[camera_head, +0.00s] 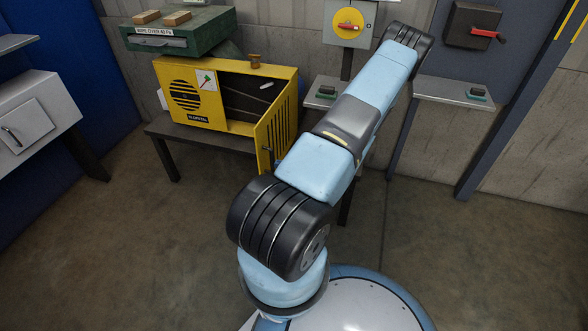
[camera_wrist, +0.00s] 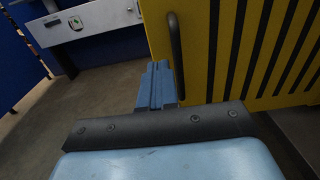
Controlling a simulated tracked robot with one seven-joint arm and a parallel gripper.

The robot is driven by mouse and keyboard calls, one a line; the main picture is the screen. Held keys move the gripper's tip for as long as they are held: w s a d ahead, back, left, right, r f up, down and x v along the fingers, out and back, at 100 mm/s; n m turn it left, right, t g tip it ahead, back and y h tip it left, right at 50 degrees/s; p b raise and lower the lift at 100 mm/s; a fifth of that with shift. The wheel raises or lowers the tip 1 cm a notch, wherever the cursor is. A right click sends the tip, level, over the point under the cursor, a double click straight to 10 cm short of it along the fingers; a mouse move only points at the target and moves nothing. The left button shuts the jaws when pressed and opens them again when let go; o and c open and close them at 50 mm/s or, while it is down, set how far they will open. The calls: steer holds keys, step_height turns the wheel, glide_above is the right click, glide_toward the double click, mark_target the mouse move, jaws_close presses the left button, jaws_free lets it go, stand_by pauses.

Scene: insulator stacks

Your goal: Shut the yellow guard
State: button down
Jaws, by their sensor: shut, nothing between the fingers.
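The yellow guard (camera_head: 275,128) is a slotted door on the yellow cabinet (camera_head: 222,95). It stands open, swung out from the cabinet's right side, and the dark inside shows. In the wrist view the guard (camera_wrist: 235,50) fills the upper right, with black slots and a dark bar handle (camera_wrist: 176,55) near its left edge. My gripper (camera_wrist: 160,85) is shut and empty, its blue fingers close by the lower end of the handle. I cannot tell whether they touch.
The cabinet sits on a dark table (camera_head: 205,138). A green box (camera_head: 180,38) with wooden blocks stands behind it. A yellow-faced switch box (camera_head: 349,22) and a red-handled box (camera_head: 472,26) are on the wall. A grey shelf (camera_head: 450,92) is at right. The floor in front is clear.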

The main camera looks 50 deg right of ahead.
mark_target(261, 159)
steer(key=shift+x, duration=2.65)
steer(key=shift+w, duration=0.1)
